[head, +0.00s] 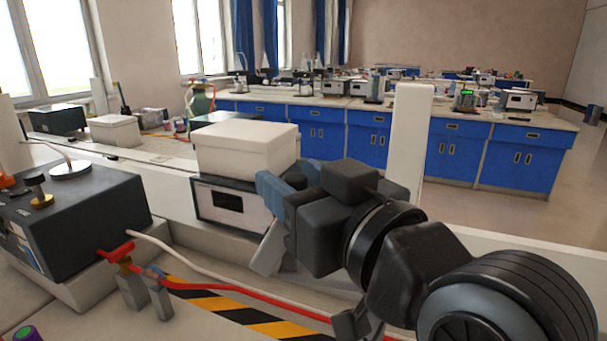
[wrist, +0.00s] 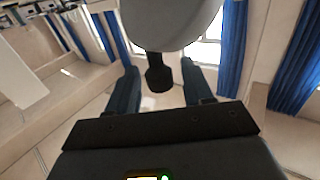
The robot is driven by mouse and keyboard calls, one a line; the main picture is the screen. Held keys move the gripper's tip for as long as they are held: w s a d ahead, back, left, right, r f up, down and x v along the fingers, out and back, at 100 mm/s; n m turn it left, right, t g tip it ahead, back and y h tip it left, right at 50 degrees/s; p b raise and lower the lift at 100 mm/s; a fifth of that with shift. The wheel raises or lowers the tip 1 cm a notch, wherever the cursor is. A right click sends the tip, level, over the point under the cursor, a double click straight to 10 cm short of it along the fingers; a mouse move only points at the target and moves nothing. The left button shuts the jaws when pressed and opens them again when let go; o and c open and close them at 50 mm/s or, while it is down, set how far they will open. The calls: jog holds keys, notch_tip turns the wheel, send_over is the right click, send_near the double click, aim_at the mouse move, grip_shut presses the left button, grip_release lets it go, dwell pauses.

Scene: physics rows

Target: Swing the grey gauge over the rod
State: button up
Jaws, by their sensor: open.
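My gripper (head: 287,186) is in the middle of the head view, pointing left, with bluish fingers. In the wrist view its two fingers (wrist: 160,82) stand apart. A rounded grey body, apparently the grey gauge (wrist: 172,20), is at the top of the wrist view. Its dark stem and knob (wrist: 159,78) show between the fingers, with gaps on both sides. In the head view a slanted light grey piece (head: 268,250) below the fingers may be the same gauge, partly hidden by my gripper. I cannot identify the rod for certain; a white upright post (head: 408,140) stands behind my arm.
A dark box with knobs (head: 75,222) stands at left. A red valve handle (head: 117,252), a red hose (head: 245,300) and a striped strip (head: 235,314) lie in front.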

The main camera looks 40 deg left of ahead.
jog(key=shift+a, duration=0.2)
jog(key=shift+c, duration=0.2)
grip_shut()
